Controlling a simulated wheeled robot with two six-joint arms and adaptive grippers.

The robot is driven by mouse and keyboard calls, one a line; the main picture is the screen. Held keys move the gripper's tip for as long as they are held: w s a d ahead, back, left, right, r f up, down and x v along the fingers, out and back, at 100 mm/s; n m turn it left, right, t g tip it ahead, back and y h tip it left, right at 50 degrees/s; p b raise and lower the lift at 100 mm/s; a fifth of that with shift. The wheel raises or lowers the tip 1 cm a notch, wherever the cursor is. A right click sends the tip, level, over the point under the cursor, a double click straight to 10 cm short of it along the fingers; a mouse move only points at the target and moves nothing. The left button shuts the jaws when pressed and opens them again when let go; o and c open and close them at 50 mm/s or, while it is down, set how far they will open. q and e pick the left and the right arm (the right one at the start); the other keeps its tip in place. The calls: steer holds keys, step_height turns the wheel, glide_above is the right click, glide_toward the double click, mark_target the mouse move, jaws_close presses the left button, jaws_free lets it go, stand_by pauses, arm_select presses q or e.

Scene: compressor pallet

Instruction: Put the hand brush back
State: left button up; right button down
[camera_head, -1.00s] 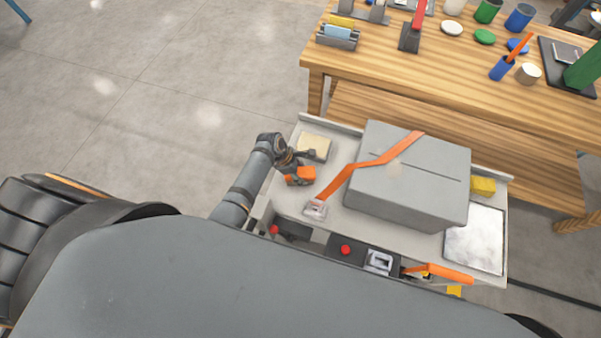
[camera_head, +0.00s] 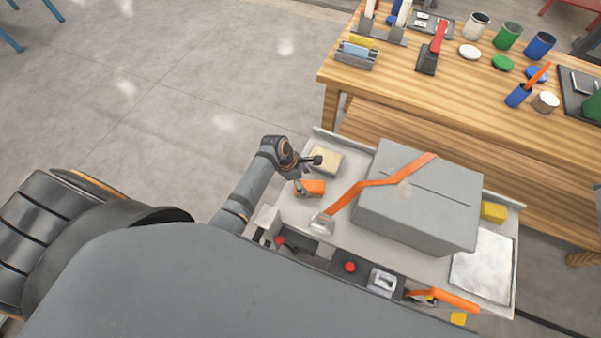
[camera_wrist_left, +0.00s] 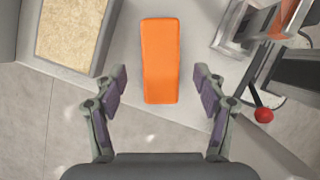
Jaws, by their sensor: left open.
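An orange oblong block (camera_wrist_left: 160,60), which I take for the hand brush, lies on the pale cart top (camera_wrist_left: 195,90). No bristles show, so I cannot be sure. In the head view the orange block (camera_head: 313,187) lies near the cart's left end, beside my left gripper (camera_head: 306,176). In the left wrist view my left gripper (camera_wrist_left: 161,93) is open, with one finger on each side of the block's near end. Gaps show between the fingers and the block. My right gripper is not in view.
A grey-rimmed tray with a beige filling (camera_wrist_left: 72,30) lies left of the block. A strap buckle (camera_head: 322,223) and a large grey box (camera_head: 420,200) with an orange strap are to the right. A red knob (camera_wrist_left: 263,115) is near the cart edge. A wooden workbench (camera_head: 450,95) stands behind.

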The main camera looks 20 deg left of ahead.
arm_select(q)
steer(key=v, duration=0.7)
stand_by(0.3)
